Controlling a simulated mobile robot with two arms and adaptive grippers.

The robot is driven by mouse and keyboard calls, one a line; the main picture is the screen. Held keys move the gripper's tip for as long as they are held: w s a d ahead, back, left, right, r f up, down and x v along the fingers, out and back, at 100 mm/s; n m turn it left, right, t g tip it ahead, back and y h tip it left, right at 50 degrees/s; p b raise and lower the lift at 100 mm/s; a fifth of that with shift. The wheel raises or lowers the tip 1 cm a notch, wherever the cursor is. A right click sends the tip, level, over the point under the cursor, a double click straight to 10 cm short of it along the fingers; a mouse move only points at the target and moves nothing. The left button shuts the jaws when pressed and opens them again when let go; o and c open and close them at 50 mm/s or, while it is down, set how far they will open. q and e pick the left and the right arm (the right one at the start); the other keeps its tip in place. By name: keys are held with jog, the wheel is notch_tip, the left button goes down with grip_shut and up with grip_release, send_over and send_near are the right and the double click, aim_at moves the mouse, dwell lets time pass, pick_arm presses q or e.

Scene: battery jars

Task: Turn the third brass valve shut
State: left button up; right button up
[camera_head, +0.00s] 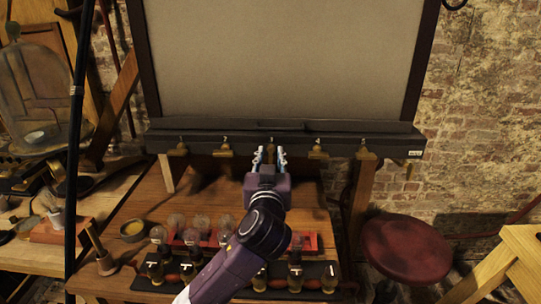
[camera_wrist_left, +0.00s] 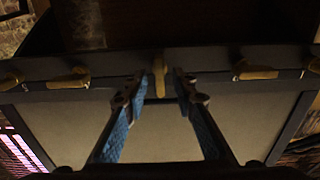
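Several brass valves line the front of the dark ledge under the big pale panel. The third brass valve (camera_head: 272,144) is the middle one in the head view. In the left wrist view the valve (camera_wrist_left: 159,78) shows its handle pointing along the fingers, between the two fingertips. My left gripper (camera_head: 269,155) is open, with one blue-padded finger on either side of this valve. The wrist view shows the fingers (camera_wrist_left: 153,88) apart, with gaps to the handle. I cannot tell how deep the handle sits between them. My right gripper is not in view.
Neighbouring brass valves (camera_head: 224,150) and (camera_head: 318,150) flank the middle one, their handles lying sideways. Below are glass bulbs in a red rack (camera_head: 310,240) and a black rack of small jars (camera_head: 325,268) on the wooden bench (camera_head: 150,205). A red stool (camera_head: 405,245) stands right.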

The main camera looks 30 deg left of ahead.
pick_arm(q)
grip_shut()
